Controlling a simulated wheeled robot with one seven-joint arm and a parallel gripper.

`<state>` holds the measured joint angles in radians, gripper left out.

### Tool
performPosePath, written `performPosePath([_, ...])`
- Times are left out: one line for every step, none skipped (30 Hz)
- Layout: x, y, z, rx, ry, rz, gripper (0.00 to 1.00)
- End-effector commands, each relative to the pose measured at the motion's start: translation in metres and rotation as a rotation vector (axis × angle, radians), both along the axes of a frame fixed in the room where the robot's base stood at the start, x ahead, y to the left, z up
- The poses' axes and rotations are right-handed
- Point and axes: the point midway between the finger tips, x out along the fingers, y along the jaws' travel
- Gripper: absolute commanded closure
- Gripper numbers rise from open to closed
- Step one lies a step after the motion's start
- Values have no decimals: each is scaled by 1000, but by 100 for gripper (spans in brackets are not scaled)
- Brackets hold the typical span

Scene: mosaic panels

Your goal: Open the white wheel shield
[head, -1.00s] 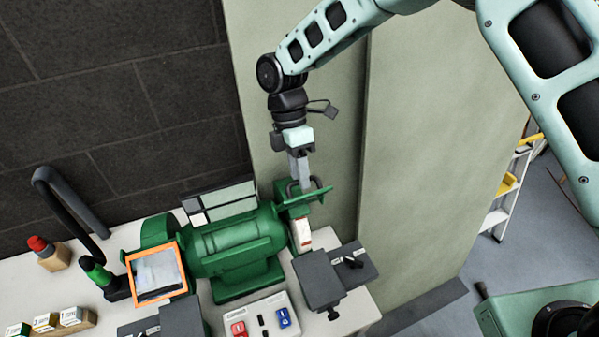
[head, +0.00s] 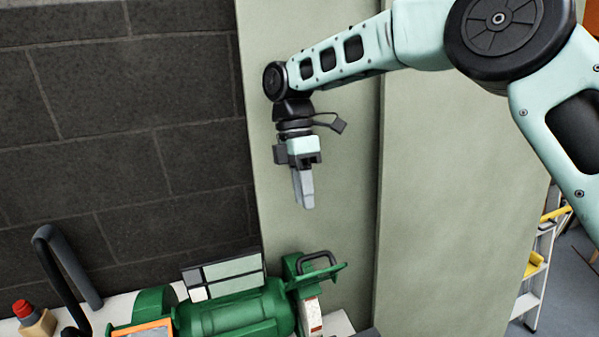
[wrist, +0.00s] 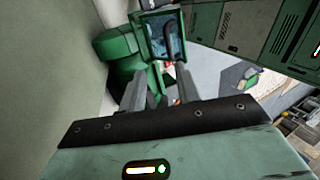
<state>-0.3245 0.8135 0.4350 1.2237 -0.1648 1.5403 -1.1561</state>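The right wheel shield (head: 325,282) has a green frame and a dark handle (head: 318,261). It sits over the pale wheel (head: 310,313) at the right end of the green grinder (head: 238,310). In the head view it stands out to the right, almost edge-on. In the wrist view its clear pane (wrist: 160,33) shows beyond my fingers. My gripper (head: 304,204) points down above the handle, clear of it. In the wrist view my gripper's fingers (wrist: 160,92) are apart with nothing between them.
The left shield with an orange frame (head: 143,332) is partly cut off below. A black hose (head: 65,265) and a red-topped item (head: 33,318) stand at the left. A pale cabinet (head: 340,225) stands close behind my gripper. A ladder (head: 537,270) is far right.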

Motion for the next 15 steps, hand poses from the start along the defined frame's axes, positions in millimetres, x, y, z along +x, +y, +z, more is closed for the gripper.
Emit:
performPosePath([5, 2, 7, 4, -5, -1, 68])
performPosePath([7, 3, 13, 4, -4, 0, 68])
performPosePath([10, 4, 20, 2, -4, 0, 68])
performPosePath([12, 4, 25, 2, -3, 0, 68])
performPosePath([14, 5, 30, 3, -3, -1, 68])
performPosePath([16, 5, 36, 2, -2, 1, 68])
performPosePath([17, 6, 39, 2, -1, 1, 68])
performPosePath([18, 6, 43, 2, -1, 1, 68])
performPosePath([20, 7, 47, 1, -1, 1, 68])
performPosePath([20, 7, 49, 1, -1, 1, 68])
performPosePath([21, 7, 51, 1, -1, 1, 68])
performPosePath([22, 7, 54, 0, 0, 1, 68])
performPosePath([22, 7, 55, -1, 1, 1, 68])
performPosePath([23, 7, 57, 0, 0, 1, 68])
performPosePath([23, 7, 58, 0, 0, 1, 68])
